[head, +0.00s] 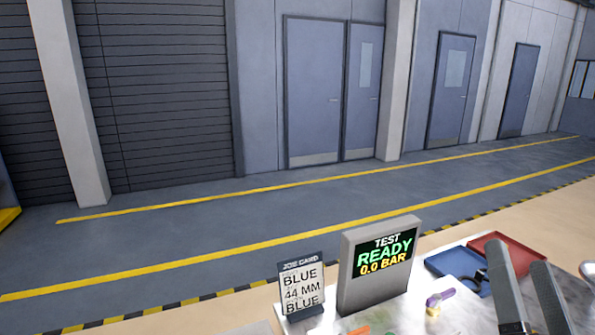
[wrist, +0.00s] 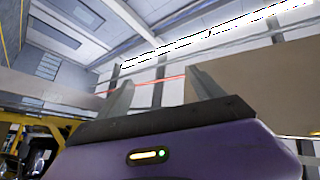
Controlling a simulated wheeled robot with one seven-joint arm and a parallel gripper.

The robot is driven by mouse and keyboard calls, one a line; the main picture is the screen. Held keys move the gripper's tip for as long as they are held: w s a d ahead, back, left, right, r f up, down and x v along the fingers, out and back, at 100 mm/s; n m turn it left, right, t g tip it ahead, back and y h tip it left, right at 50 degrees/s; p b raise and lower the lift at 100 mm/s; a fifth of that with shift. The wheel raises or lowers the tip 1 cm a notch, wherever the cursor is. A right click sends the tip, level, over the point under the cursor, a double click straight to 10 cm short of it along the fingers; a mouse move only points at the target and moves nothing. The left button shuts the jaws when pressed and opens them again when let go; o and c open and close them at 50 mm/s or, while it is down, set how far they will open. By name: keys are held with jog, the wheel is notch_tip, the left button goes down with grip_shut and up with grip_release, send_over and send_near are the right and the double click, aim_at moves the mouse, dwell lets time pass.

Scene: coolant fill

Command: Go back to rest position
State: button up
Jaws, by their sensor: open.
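My gripper (wrist: 159,82) shows in the wrist view. Its two grey fingers stand apart with nothing between them, above the purple gripper body (wrist: 170,155). The fingers point up, towards the ceiling and upper walls of the hall. A small yellow and green light shows on the purple body.
A test screen (head: 384,260) reads READY, 0.0 BAR. A job card (head: 301,290) beside it reads BLUE, 44 MM, BLUE. A blue tray (head: 440,262), a red tray (head: 515,250) and a small purple and yellow part (head: 440,298) are at the lower right. Floor beyond is clear.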

jog(key=s+a+f+n+g+y, duration=0.1)
jog(key=s+a+f+n+g, duration=0.1)
jog(key=s+f, duration=0.7)
jog(key=s+a+f+n+g+y, duration=0.2)
jog(key=s+a+f+n+g, duration=0.1)
jog(key=s+f, duration=0.6)
jog(key=s+a+f+n+g+y, duration=0.1)
jog(key=s+a+f+n+g, duration=0.2)
jog(key=s+f, duration=0.6)
jog(key=s, duration=0.2)
jog(key=shift+s+f+g+y, duration=0.15)
jog(key=shift+s+g+y, duration=0.15)
jog(key=shift+s, duration=0.05)
